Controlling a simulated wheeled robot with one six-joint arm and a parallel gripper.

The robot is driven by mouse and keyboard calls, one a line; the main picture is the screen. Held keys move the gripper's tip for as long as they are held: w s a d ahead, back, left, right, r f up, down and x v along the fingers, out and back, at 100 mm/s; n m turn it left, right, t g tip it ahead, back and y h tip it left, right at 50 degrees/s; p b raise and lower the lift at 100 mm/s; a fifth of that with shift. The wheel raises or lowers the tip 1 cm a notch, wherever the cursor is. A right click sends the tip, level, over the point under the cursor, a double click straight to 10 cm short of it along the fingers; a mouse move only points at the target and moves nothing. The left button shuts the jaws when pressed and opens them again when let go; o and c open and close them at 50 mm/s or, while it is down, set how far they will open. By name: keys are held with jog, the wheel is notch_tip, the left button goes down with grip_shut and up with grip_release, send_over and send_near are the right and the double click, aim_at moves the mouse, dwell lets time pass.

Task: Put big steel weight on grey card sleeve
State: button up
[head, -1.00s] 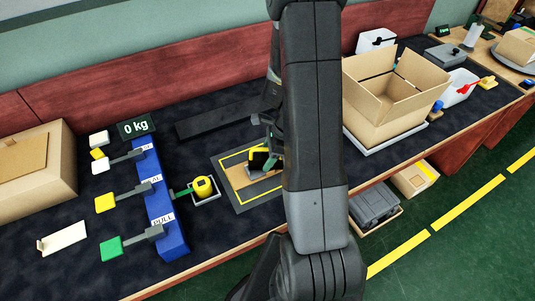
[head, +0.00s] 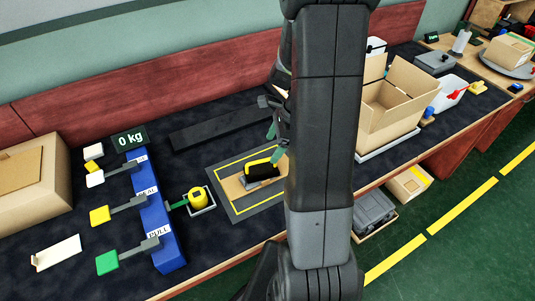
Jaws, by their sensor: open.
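My gripper (head: 277,143) is open and empty in the head view, just left of my arm, with its greenish fingertips near a black-and-yellow object (head: 262,170). I cannot tell whether they touch it. That object rests on a tan card piece on a grey mat (head: 217,174) with a yellow outline. I cannot make out a big steel weight or a grey card sleeve for certain; my arm hides part of the bench.
Left of the mat, a yellow object (head: 197,200) sits in a small tray beside a blue block (head: 164,232) with several levers. A "0 kg" display (head: 130,139) stands behind. An open carton (head: 395,105) stands right of my arm. A closed box (head: 30,185) is far left.

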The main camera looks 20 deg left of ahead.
aim_at(258, 172)
jog(key=shift+v, duration=1.2)
jog(key=x, duration=1.2)
jog(key=shift+s+f+b, duration=0.1)
jog(key=shift+f+b, duration=0.1)
jog(key=shift+b, duration=0.15)
jog(key=shift+a+r, duration=0.1)
jog(key=shift+r, duration=1.05)
